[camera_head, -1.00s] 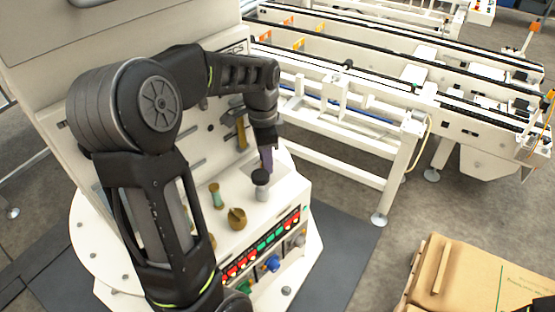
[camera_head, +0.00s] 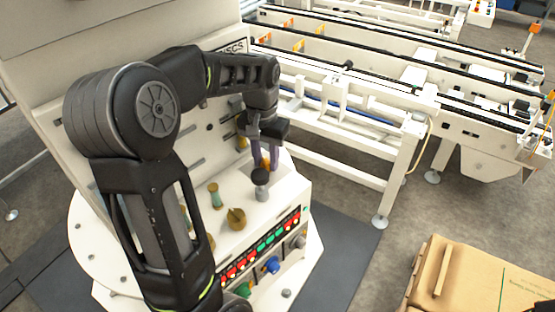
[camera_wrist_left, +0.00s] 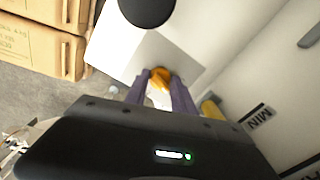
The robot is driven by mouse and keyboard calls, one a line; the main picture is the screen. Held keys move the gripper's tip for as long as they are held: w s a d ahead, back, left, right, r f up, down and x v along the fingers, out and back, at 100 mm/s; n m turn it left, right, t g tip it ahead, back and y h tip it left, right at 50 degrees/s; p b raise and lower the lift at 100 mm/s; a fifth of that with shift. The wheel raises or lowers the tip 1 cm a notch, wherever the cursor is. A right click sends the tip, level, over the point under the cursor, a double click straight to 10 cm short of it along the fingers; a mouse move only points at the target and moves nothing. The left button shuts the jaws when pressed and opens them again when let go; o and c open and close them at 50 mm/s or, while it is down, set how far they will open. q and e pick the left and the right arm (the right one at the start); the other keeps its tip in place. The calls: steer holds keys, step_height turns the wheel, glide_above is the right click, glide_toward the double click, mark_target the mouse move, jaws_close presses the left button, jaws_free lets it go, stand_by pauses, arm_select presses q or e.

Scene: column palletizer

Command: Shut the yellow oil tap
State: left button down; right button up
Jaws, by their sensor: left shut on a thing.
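The yellow oil tap's orange-yellow handle (camera_head: 266,163) shows between the purple fingers of my left gripper (camera_head: 266,158), above the white machine's top. In the left wrist view, the handle (camera_wrist_left: 160,86) sits between the two fingertips (camera_wrist_left: 160,80), and the fingers are shut on it. The fingers hide part of the tap, so its exact turn is hard to tell. My right gripper is not in view.
A black ball knob (camera_head: 260,175) stands just in front of the left fingers. A brass knob (camera_head: 236,219) and a green-topped post (camera_head: 215,195) are on the same console. A white conveyor (camera_head: 400,120) is behind to the right. A cardboard box (camera_head: 480,280) is at lower right.

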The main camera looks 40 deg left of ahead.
mark_target(266, 162)
arm_select(q)
steer(key=shift+s+f+n, duration=0.15)
steer(key=shift+s+n, duration=0.05)
steer(key=shift+n, duration=1.2)
steer(key=c, duration=1.1)
jaws_free()
steer(key=shift+o, duration=0.2)
steer(key=shift+w, duration=0.1)
steer(key=shift+r, duration=0.25)
step_height(266, 162, up, 8)
steer(key=shift+f+b, duration=0.1)
steer(key=shift+b, duration=0.3)
steer(key=shift+d, duration=0.15)
